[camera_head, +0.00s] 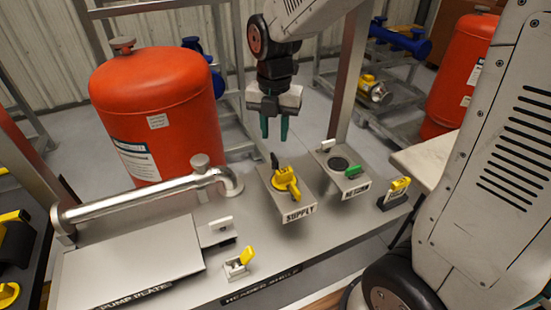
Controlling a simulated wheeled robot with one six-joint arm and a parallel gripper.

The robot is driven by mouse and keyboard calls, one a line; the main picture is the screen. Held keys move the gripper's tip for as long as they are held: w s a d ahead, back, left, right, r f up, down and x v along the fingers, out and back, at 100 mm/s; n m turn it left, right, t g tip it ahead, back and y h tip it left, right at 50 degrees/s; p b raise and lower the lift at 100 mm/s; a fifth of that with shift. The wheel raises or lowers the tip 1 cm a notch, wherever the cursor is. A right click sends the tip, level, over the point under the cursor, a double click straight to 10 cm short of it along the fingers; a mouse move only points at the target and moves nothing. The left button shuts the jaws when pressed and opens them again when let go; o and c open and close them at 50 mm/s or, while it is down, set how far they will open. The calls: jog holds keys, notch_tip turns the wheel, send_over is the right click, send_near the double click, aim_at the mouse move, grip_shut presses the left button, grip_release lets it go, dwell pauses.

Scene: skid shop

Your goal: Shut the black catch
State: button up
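A small black catch (275,160) stands up at the back edge of the grey box labelled SUPPLY (299,209), behind a yellow handle (286,182). Whether it is latched cannot be told at this size. My gripper (274,131) points down above and behind the black catch, apart from it. Its two teal fingers are spread with a clear gap between them, and nothing is held.
A second grey box to the right has a white tab (327,145) and a green handle (352,172). Yellow catches stand at the front (240,262) and right (396,190). A silver pipe (130,198) runs at left. A red tank (157,110) stands behind.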

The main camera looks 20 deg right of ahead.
jog(key=m, duration=0.6)
jog(key=shift+r+m, duration=0.4)
jog(key=m, duration=0.3)
jog(key=shift+r, duration=0.35)
jog(key=shift+m, duration=0.3)
